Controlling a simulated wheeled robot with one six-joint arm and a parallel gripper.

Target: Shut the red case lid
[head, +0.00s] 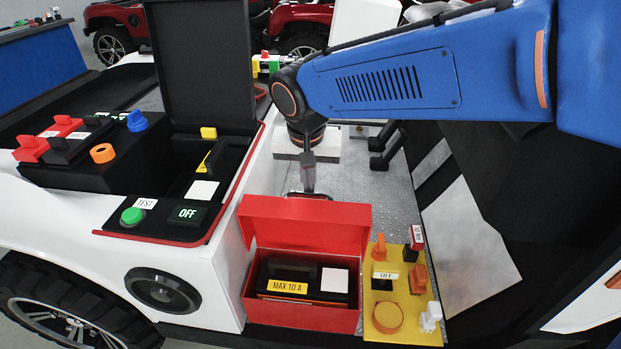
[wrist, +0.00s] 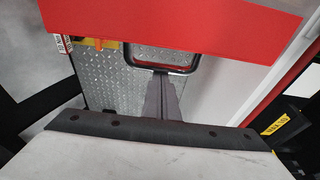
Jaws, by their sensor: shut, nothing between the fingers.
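The red case (head: 302,316) stands open beside the white body, low in the head view. Its red lid (head: 305,222) stands raised along the case's far edge; in the wrist view it is the red panel (wrist: 170,25) across the top. Inside the case is a dark unit (head: 318,277) with a yellow MAX 10 A label. My gripper (head: 308,188) points down behind the lid, shut and empty. In the wrist view its closed fingers (wrist: 160,78) end close to a dark loop (wrist: 163,47) with red inside. I cannot tell whether they touch the loop or lid.
A yellow panel (head: 386,333) with switches and a knob stands right of the case. At the left are a black console (head: 100,215) with buttons and a tall raised black cover (head: 203,60). Bare metal floor plate (head: 365,185) lies behind the case.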

